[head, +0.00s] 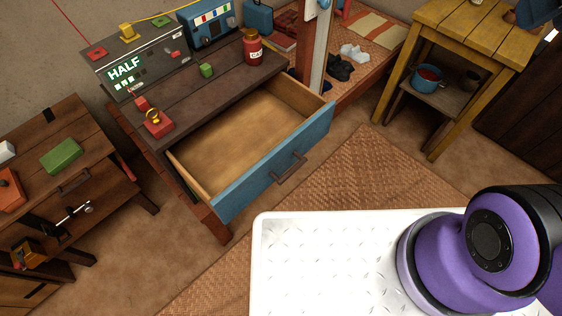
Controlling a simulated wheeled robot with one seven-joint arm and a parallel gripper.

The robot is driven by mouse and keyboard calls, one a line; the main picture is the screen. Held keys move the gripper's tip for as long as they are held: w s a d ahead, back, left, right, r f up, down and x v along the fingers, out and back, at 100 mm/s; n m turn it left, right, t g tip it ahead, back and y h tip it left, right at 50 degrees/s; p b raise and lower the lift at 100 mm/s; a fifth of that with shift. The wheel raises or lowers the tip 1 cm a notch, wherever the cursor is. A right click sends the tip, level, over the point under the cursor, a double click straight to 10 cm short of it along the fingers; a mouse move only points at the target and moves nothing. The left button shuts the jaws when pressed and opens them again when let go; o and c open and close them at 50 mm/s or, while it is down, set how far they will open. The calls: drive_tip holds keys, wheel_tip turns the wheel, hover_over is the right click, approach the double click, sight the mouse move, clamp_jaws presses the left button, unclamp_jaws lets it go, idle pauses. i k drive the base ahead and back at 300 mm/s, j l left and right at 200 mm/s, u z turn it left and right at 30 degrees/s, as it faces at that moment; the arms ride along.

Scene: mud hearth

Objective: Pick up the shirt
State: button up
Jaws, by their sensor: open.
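I cannot make out a shirt anywhere in the head view. A pulled-out drawer (325,125) with a blue front shows a bare wooden floor and looks empty. My gripper is not in view. Only a purple part of my arm shows at the lower right, above my white base deck.
A yellow table (480,40) stands right, with a blue pot (428,79) below. Woven mat (370,175) covers open floor.

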sight(340, 69)
drive_tip(key=l, duration=0.4)
drive_tip(key=i+l+u, duration=0.1)
drive_tip(key=l, duration=0.25)
drive_tip(key=i+l+u, duration=0.25)
drive_tip(key=i+l, duration=0.15)
drive_tip(key=l, duration=0.3)
drive_tip(key=i+l+u, duration=0.1)
drive_tip(key=l, duration=0.25)
drive_tip(key=i+l+u, duration=0.15)
drive_tip(key=l, duration=0.25)
drive_tip(key=i+l+u, duration=0.2)
drive_tip(key=i, duration=0.3)
drive_tip(key=i+l+u, duration=0.15)
drive_tip(key=i, duration=0.35)
drive_tip(key=i+l+u, duration=0.2)
drive_tip(key=i+l, duration=0.2)
